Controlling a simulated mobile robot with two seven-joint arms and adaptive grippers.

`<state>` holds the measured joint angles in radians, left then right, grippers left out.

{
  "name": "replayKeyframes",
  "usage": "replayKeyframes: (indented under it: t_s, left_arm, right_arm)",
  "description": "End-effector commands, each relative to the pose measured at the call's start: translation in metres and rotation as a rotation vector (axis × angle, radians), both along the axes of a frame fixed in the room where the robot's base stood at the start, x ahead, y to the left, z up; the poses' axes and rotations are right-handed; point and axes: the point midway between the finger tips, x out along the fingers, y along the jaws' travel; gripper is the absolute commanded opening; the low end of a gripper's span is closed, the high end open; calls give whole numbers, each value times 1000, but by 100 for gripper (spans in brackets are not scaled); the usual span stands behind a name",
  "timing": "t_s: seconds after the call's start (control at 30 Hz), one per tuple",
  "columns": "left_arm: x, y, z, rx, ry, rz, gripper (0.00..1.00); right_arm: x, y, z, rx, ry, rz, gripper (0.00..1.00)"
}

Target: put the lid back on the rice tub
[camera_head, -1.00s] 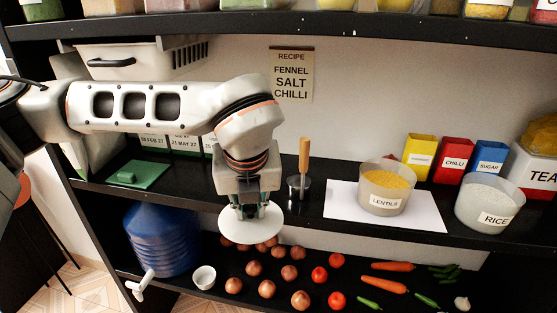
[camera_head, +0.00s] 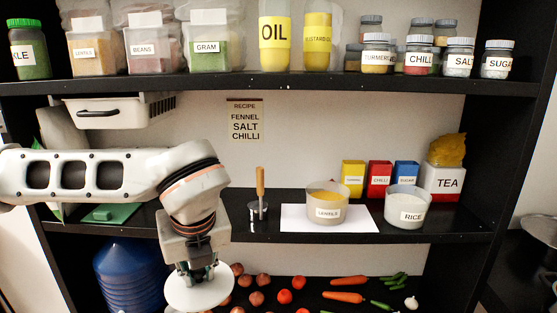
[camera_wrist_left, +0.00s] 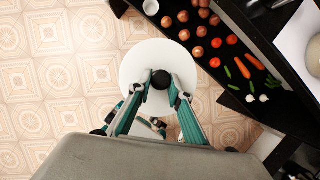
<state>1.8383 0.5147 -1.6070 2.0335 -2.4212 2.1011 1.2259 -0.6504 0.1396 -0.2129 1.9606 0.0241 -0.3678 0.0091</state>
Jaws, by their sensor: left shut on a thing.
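The rice tub (camera_head: 394,212) stands open on the middle shelf at the right, a clear tub with a RICE label and white contents. My left gripper (camera_head: 197,274) is shut on the dark knob of the round white lid (camera_head: 207,294). The lid hangs flat, in front of and below the middle shelf's edge, well left of the tub. In the left wrist view the fingers (camera_wrist_left: 161,80) close on the knob from both sides, with the white lid (camera_wrist_left: 158,52) below them over the tiled floor.
The open lentils tub (camera_head: 328,211) stands on a white sheet (camera_head: 291,222) left of the rice tub. Yellow, red and blue boxes and a TEA container (camera_head: 444,182) stand behind. A wooden-handled masher (camera_head: 259,196) stands further left. The upper shelf (camera_head: 290,86) overhangs.

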Motion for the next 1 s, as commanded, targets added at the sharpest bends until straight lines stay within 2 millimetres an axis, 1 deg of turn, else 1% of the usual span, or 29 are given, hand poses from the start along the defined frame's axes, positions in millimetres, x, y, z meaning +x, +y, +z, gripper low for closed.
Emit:
replayKeyframes:
  t_s: [0.17,0.27,0.37,0.5,0.7,0.83,0.9,1.0]
  left_arm:
    - [1,18,-1,1,-2,305,0]
    - [0,31,-2,0,1,543,0]
    - [-3,46,-1,-2,-1,828,0]
    - [-9,65,1,-4,2,1255,0]
    - [-20,84,7,-6,7,1811,0]
    - [-26,91,12,-7,8,2083,0]
    - [-28,93,14,-8,7,2191,0]
    - [-30,95,17,-8,7,2301,0]
  right_arm:
    - [2,0,1,0,-3,0,34]
    - [5,0,3,-1,-9,0,34]
    - [4,0,3,1,-8,0,34]
    - [2,0,1,0,-3,0,34]
    - [2,0,1,0,-4,0,34]
    - [2,0,1,0,-4,0,34]
    - [2,0,1,1,-4,0,34]
    - [2,0,2,1,-4,0,34]
